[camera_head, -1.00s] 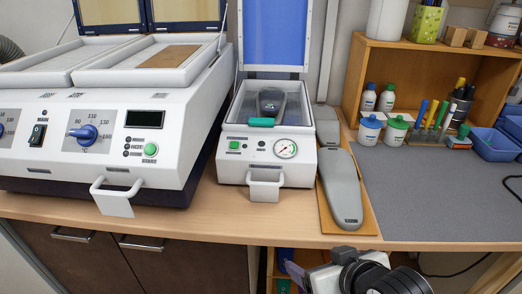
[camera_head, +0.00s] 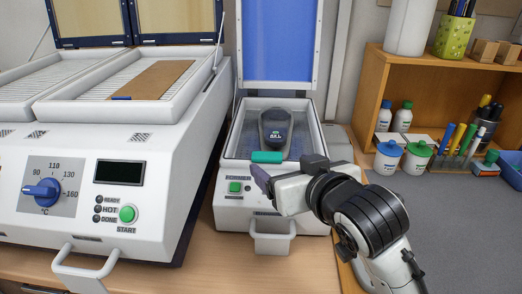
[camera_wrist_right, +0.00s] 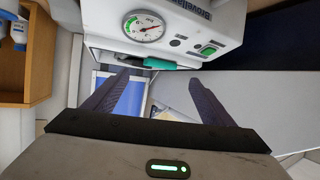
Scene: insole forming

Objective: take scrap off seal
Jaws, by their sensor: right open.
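The scrap looks to be a small teal-green strip (camera_head: 267,157) lying across the front rim of the white former (camera_head: 229,202). In the right wrist view the teal strip (camera_wrist_right: 160,64) shows at the machine's edge, beyond the fingers. The former's blue lid (camera_head: 277,42) stands open, and a dark grey foot form (camera_head: 275,130) lies inside. My right gripper (camera_head: 262,183) is in front of the former, just below and nearer than the strip. In the right wrist view its two fingers (camera_wrist_right: 155,95) are apart with nothing between them. My left gripper is not in view.
A large white heater (camera_head: 150,190) with open lids and a brown sheet (camera_head: 150,80) stands at left. The former's front handle (camera_head: 270,238) sticks out below my gripper. A wooden shelf (camera_head: 375,75) with bottles, pots and pens stands at right. The grey mat (camera_head: 450,225) is largely clear.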

